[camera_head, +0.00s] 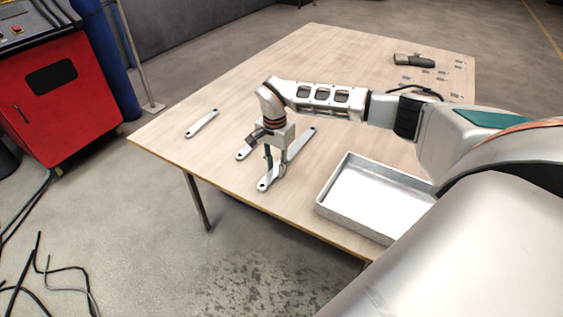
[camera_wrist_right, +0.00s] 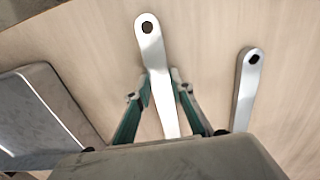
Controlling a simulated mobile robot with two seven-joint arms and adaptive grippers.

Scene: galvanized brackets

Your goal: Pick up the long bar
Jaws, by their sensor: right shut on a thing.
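The long bar (camera_head: 303,141) is a flat silvery-white bar with a hole at each end, lying slantwise on the wooden table. My right gripper (camera_head: 275,170) points down over it and is shut on its middle part. In the right wrist view, the fingers (camera_wrist_right: 162,88) close on both sides of the long bar (camera_wrist_right: 154,50), and its near part is hidden by the gripper. No clear gap shows between bar and table. A shorter bar (camera_head: 243,154) lies just left, partly hidden by my gripper; it also shows in the wrist view (camera_wrist_right: 246,85). My left gripper is out of view.
The shortest bar (camera_head: 201,124) lies farther left on the table (camera_head: 180,148). An empty metal tray (camera_head: 335,212) stands right of the long bar near the front edge. A dark-and-grey tool (camera_head: 413,61) and small flat pieces lie at the far right.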

